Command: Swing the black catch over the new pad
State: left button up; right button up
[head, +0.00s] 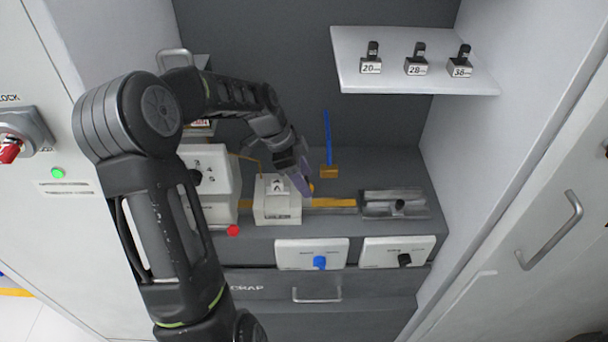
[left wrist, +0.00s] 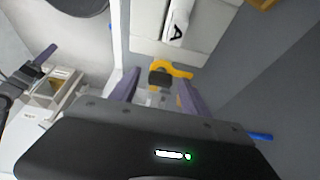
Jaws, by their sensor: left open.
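My left gripper (head: 304,184) reaches in from the left, its purple fingers beside the white block (head: 277,214) marked A on top. In the left wrist view the gripper (left wrist: 158,80) is open. A black piece on a yellow hooked part (left wrist: 160,76) lies between or just beyond its fingertips; it looks like the black catch, and I cannot tell if the fingers touch it. A white pad-like piece marked A (left wrist: 177,28) shows above it. What appears to be my right gripper (left wrist: 42,62) is at the left edge of the left wrist view, its jaws unclear.
A blue rod on a yellow foot (head: 327,150) stands behind. A white numbered box (head: 210,172) stands left. Panels with a blue knob (head: 318,262) and a black knob (head: 404,260) are in front. A shelf (head: 385,82) hangs above.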

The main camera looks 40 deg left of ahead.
pick_arm(q)
jog(key=shift+c, duration=0.2)
grip_shut()
dwell(0.5)
